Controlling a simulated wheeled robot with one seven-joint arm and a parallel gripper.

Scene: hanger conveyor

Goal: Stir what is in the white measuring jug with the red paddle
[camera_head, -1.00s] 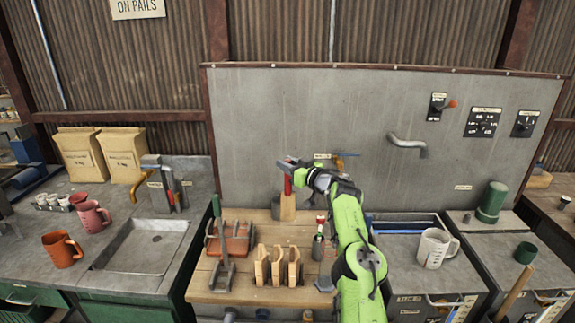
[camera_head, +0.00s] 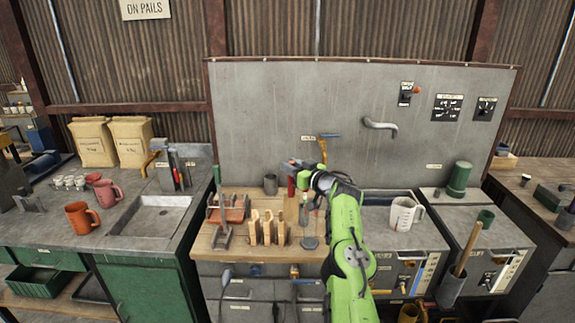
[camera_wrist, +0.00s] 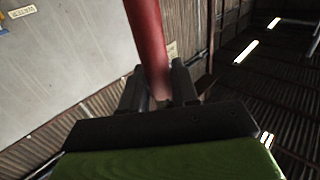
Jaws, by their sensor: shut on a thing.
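The white measuring jug (camera_head: 402,213) stands upright on the grey counter to the right of my arm; what is inside it cannot be seen. My gripper (camera_head: 292,170) is above the wooden bench, to the left of the jug and well apart from it. In the wrist view my gripper (camera_wrist: 160,92) is shut on a red shaft, the red paddle (camera_wrist: 146,38), which runs up out of the picture. In the head view the red paddle (camera_head: 291,187) shows as a short red piece below the jaws; its lower end is hard to make out.
Mugs stand by the left sink.

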